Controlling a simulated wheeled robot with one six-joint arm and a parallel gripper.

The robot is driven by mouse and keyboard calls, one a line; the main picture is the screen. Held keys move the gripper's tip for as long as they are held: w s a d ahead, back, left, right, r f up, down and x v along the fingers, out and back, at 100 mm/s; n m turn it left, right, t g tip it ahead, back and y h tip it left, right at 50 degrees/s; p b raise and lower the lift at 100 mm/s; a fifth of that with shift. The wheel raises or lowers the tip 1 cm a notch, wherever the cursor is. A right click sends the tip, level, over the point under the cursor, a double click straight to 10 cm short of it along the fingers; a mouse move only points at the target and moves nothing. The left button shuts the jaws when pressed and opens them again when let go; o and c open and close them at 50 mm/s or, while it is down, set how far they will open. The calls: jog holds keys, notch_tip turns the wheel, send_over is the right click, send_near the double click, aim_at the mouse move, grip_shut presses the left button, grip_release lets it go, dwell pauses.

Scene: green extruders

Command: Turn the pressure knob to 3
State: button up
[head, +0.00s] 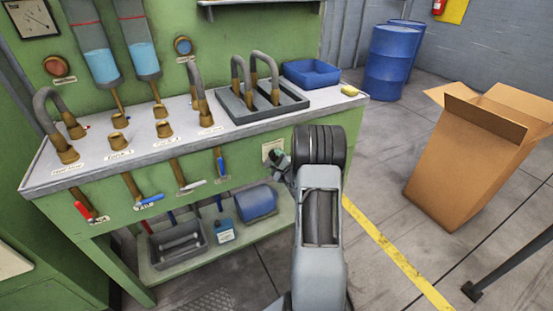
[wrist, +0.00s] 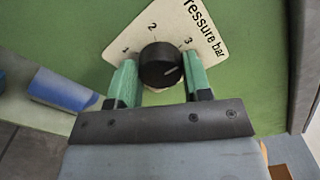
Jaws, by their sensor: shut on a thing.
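The black round pressure knob (wrist: 161,65) sits on a cream dial plate (wrist: 130,45) marked 1, 2, 3 and "Pressure bar". Its pale pointer line is on the knob's right side and slants to the right, below the numeral 3. My gripper (wrist: 160,76) has one green finger on each side of the knob and is shut on it. In the head view my gripper (head: 278,160) is at the bench's green front panel, just below the visible part of the dial plate (head: 272,148). The knob is hidden there.
Valve handles, red (head: 84,211) and blue (head: 149,202), hang along the bench front to the left. A lower shelf holds a blue cylinder (head: 257,202) and a grey tray (head: 178,243). A cardboard box (head: 465,160) stands on the floor at the right.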

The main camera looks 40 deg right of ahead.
jog(key=o, duration=0.9)
jog(key=s, duration=0.4)
jog(key=s+a, duration=0.1)
jog(key=s, duration=0.8)
jog(key=shift+s+a+p, duration=0.3)
jog(key=shift+s+a, duration=0.05)
jog(key=shift+a, duration=0.05)
